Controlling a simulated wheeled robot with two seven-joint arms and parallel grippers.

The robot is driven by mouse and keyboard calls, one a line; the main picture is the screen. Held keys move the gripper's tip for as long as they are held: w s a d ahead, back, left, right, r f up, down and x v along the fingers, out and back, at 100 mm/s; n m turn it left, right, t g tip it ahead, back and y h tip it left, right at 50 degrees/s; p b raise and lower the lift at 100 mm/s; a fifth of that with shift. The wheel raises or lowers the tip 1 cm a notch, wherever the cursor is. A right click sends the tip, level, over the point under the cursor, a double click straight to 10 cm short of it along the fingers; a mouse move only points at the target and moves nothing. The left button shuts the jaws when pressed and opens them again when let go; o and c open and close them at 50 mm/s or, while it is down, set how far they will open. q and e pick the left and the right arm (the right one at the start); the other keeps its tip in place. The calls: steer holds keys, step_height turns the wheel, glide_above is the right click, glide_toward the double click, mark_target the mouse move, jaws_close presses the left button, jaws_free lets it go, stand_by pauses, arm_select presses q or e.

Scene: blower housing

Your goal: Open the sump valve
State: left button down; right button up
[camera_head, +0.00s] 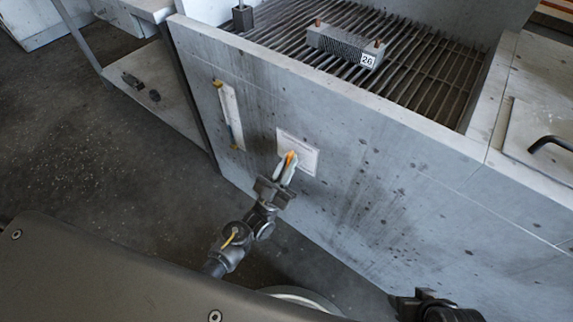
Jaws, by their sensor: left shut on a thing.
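The sump valve shows as a small orange handle (291,158) in front of a pale plate (304,151) on the front wall of the grey housing. My left gripper (287,166) reaches up from below, with its pale fingers shut on the orange handle. The fingers hide part of the handle and whatever it is mounted on. I cannot tell how far the handle is turned. A dark part of my right arm shows at the bottom right edge; no right fingers can be seen.
A sight gauge with yellow fittings (231,116) is on the wall left of the plate. A slatted grate (425,75) on top bears a ribbed block marked 26 (345,46). A lid with a black handle (548,143) is at right. Open floor (100,150) lies left.

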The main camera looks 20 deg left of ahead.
steer(key=shift+s, duration=0.1)
stand_by(0.3)
arm_select(q)
steer(key=c, duration=1.5)
jaws_free()
steer(key=shift+o, duration=0.2)
steer(key=shift+s+a+f, duration=0.1)
steer(key=shift+s+f, duration=0.15)
steer(key=shift+f, duration=0.05)
steer(key=b+v, duration=0.2)
steer(key=v, duration=0.8)
arm_select(e)
steer(key=w+a+r+n+t+y, duration=0.1)
steer(key=w+a+r+t, duration=0.1)
steer(key=w+a+t, duration=0.2)
steer(key=w, duration=0.2)
steer(key=shift+w+a+r+y, duration=0.15)
steer(key=shift+w+r+y, duration=0.2)
steer(key=shift+y, duration=0.05)
